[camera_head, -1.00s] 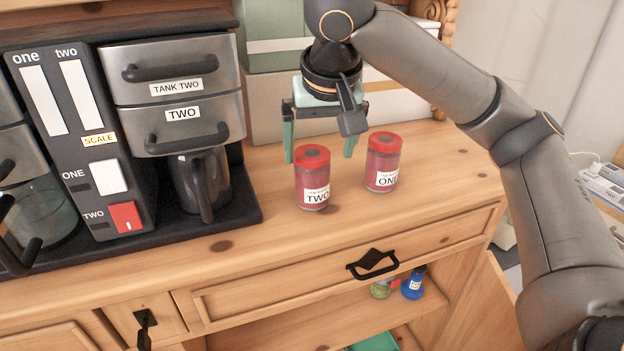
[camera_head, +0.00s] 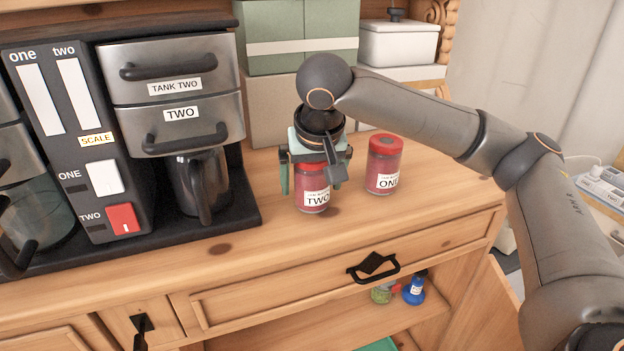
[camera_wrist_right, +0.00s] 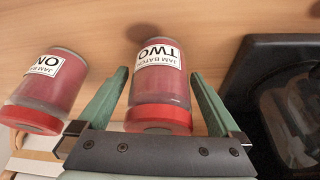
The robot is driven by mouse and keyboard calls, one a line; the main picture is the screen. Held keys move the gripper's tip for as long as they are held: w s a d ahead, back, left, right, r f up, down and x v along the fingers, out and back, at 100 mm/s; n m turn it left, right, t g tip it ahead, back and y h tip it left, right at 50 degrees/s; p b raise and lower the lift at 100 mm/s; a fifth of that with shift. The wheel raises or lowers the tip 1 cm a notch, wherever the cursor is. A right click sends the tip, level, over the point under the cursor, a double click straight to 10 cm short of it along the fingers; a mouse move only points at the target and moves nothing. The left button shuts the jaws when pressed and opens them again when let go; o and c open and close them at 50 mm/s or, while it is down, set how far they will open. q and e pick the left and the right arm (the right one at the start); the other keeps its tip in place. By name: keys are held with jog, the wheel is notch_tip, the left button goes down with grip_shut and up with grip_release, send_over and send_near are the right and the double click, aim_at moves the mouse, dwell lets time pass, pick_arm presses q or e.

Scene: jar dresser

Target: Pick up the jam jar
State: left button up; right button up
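A red jam jar labelled TWO (camera_head: 312,192) stands upright on the dresser top, its lid partly hidden by my right gripper. A second red jam jar labelled ONE (camera_head: 384,165) stands to its right. My right gripper (camera_head: 312,190) points down over jar TWO with one finger on each side. In the right wrist view, the green fingers (camera_wrist_right: 158,105) are open around jar TWO (camera_wrist_right: 160,85), with visible gaps at both sides. Jar ONE (camera_wrist_right: 45,85) is outside the fingers there. My left gripper is not in view.
A coffee machine (camera_head: 180,115) with a dark base stands left of the jars. Green boxes (camera_head: 300,35) and a white lidded container (camera_head: 398,42) are behind. A drawer with a black handle (camera_head: 373,266) is below the dresser top's front edge.

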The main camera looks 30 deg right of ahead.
grip_shut()
dwell(0.7)
